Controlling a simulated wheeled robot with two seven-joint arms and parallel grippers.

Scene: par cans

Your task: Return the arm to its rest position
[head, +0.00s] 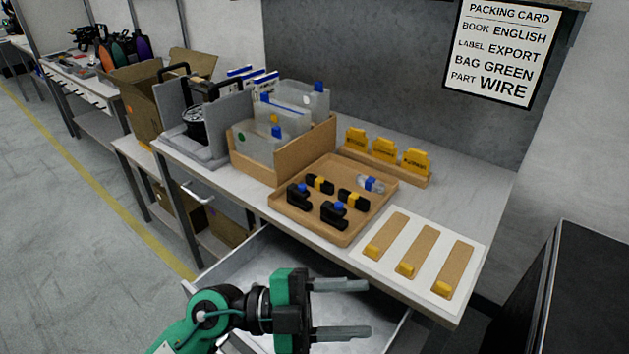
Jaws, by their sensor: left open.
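My left arm, green and dark, reaches in from the bottom of the head view. My left gripper (362,308) points right, with its two grey fingers spread apart and nothing between them. In the picture it lies over the open drawer (268,256) at the front of the workbench (467,185). Its exact height above the drawer cannot be told. The gripper and arm hide part of the drawer. My right gripper does not show.
A wooden tray (280,205) holds several black and clear parts. A white board (425,292) with three tan strips lies at the bench's front right. A wooden box (258,165) of clear bags, yellow holders (384,150) and a packing card (503,50) are behind.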

